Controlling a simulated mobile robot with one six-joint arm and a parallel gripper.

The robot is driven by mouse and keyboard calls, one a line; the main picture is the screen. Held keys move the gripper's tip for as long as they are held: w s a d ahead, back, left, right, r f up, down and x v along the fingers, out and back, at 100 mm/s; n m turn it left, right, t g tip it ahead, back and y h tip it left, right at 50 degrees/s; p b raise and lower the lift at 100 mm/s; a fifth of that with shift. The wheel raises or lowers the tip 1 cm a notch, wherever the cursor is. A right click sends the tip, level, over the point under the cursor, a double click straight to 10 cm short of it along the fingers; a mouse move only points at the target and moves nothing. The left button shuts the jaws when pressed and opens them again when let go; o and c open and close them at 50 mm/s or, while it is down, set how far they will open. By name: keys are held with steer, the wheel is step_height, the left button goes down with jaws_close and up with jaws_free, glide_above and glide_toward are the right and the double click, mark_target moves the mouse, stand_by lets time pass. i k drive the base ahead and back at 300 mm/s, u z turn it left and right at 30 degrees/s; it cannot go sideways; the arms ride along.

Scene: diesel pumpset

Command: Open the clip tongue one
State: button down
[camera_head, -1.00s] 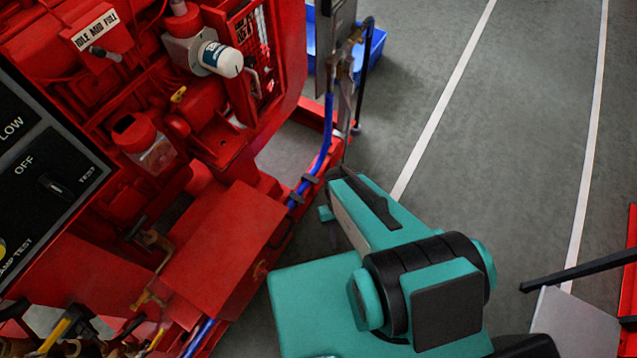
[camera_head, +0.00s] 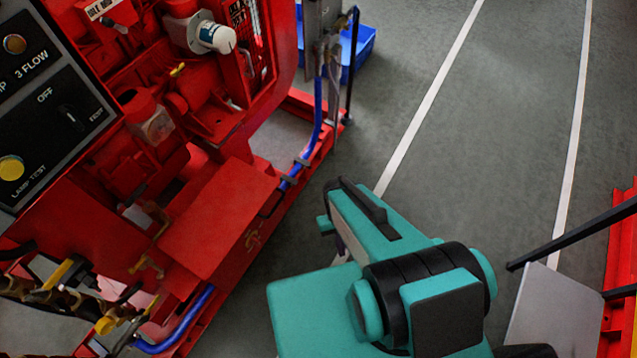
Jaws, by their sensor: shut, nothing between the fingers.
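A blue hose (camera_head: 317,115) runs down the right side of the red pumpset and continues along its base rail. Small dark clips (camera_head: 302,162) sit around the hose on the rail. They are too small to make out a tongue or whether one is open, and I cannot tell which is clip one. My teal arm fills the lower middle, right of the rail. Its far end is close to the hose clips in the picture, with floor between them. My gripper's fingers are hidden behind the arm.
The red pumpset (camera_head: 215,225) and its black control panel (camera_head: 50,120) fill the left. A blue bin (camera_head: 358,55) stands on the floor behind the hose. Red structure (camera_head: 620,270) and a grey panel (camera_head: 555,310) edge the right. Grey floor (camera_head: 480,150) between is clear.

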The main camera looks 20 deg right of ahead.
mark_target(300, 161)
steer(key=k, duration=0.55)
steer(key=u, duration=1.4)
steer(key=i, duration=0.35)
steer(key=z, duration=0.4)
